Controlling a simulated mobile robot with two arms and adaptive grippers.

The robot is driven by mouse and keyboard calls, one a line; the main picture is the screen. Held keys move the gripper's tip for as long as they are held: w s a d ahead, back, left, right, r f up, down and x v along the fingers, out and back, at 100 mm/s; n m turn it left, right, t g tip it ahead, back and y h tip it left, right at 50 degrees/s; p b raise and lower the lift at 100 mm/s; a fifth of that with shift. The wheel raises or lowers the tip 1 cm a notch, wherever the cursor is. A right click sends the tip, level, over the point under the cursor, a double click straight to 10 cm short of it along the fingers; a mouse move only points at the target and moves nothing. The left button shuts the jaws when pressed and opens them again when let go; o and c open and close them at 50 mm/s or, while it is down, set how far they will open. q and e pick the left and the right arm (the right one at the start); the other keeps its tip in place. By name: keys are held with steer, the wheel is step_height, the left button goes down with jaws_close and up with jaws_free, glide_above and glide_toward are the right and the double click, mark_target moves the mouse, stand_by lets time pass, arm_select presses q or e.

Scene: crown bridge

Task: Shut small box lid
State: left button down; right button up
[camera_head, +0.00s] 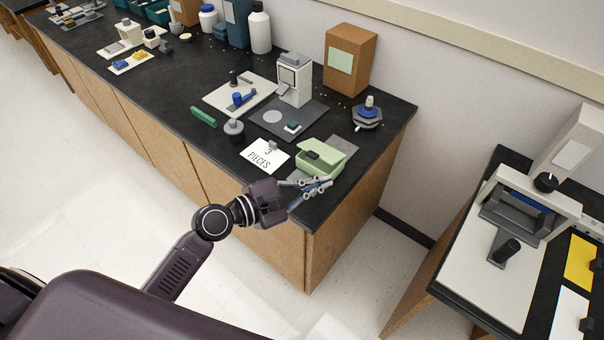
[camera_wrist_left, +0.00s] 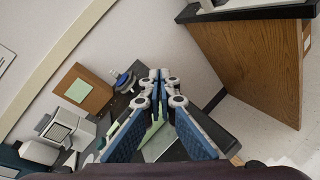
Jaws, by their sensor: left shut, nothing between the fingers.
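The small pale green box (camera_head: 322,167) stands near the front right corner of the black bench. Its green lid part rises at the back, and a dark item shows at its left side; I cannot tell the exact lid angle. My left gripper (camera_head: 327,184) is shut and empty, its blue-grey fingers just in front of the box. I cannot tell whether they touch it. In the left wrist view the shut fingers (camera_wrist_left: 159,78) cover most of the box, and only a pale green sliver (camera_wrist_left: 152,133) shows between them. My right gripper is out of view.
A white card reading "3 PIECES" (camera_head: 262,158) lies left of the box. A grey mat (camera_head: 268,131) with a white device (camera_head: 295,78) stands behind. A brown carton (camera_head: 348,60) and a blue-grey instrument (camera_head: 368,114) are farther back. The bench's front edge runs under my gripper.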

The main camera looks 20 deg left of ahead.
arm_select(q)
steer(key=s+a+f+n+t+y+b, duration=0.2)
steer(key=s+a+f+n+t+y, duration=0.15)
steer(key=a+f+n, duration=0.55)
steer(key=n+y+p, duration=0.1)
steer(key=n+p, duration=0.1)
steer(key=n, duration=0.1)
glide_toward(320, 151)
steer(key=f, duration=0.4)
steer(key=shift+a+f, duration=0.3)
steer(key=shift+w+d+r+p, duration=0.15)
steer(key=shift+w+r+p, duration=0.2)
steer(key=shift+w+r, duration=0.1)
steer(key=shift+w+d+r+p, duration=0.15)
steer(key=shift+w+r+p, duration=0.2)
steer(key=shift+w, duration=0.15)
steer(key=shift+w+d+r+m+p, duration=0.1)
steer(key=shift+r+m+p, duration=0.05)
steer(key=shift+r+p, duration=0.2)
steer(key=shift+w+d+r+m+p, duration=0.15)
steer(key=shift+r+p, duration=0.1)
steer(key=shift+r, duration=0.2)
steer(key=shift+w, duration=0.1)
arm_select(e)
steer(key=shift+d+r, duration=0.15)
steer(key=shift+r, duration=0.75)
